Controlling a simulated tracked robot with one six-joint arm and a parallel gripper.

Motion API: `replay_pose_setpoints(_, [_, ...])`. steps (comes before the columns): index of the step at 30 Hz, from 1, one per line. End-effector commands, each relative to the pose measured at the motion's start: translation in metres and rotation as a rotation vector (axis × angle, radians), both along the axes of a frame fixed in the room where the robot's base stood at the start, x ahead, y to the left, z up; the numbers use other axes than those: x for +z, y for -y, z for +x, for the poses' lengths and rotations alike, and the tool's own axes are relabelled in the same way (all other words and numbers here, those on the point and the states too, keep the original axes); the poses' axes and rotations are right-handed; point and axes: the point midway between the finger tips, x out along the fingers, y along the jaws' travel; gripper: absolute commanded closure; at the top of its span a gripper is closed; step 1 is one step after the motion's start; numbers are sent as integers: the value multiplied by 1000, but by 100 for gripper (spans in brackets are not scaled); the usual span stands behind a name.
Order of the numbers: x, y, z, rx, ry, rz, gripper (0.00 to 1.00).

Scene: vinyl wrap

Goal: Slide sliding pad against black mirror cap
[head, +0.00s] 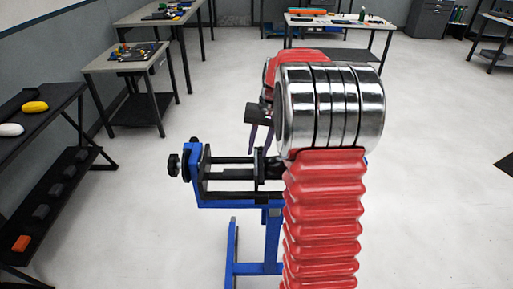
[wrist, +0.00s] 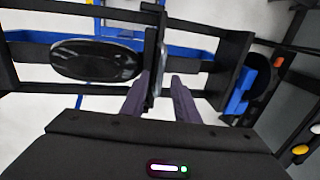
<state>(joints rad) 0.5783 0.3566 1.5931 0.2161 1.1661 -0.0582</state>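The black mirror cap (wrist: 97,61) is a glossy dark oval in the wrist view, in a blue and black stand (head: 240,182), to the left of my fingers. In the head view my arm hides the cap. My gripper (head: 260,141) hangs above the stand with its purple fingers pointing down and apart. In the wrist view the gripper's fingers (wrist: 160,76) straddle, in the picture, a thin upright grey-edged piece. I cannot tell whether that piece is part of the stand or the sliding pad, or whether it touches the fingers. No sliding pad is clearly identifiable.
A dark shelf unit (head: 40,185) with a yellow and a white object stands at left. A small table (head: 122,62) with tools is behind it, and more tables stand along the back. The floor around the stand is mostly clear.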

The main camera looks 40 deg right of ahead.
Motion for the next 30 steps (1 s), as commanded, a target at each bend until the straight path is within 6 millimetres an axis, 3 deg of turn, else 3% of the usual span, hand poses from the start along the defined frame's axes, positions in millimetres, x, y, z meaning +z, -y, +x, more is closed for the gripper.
replay_pose_setpoints(5, [-11,-2,1,0,0,0,72])
replay_pose_setpoints(14, [-13,-2,2,0,1,-1,73])
replay_pose_setpoints(25, [-12,-2,2,0,1,-1,99])
replay_pose_setpoints(30, [-12,-2,1,0,1,-1,100])
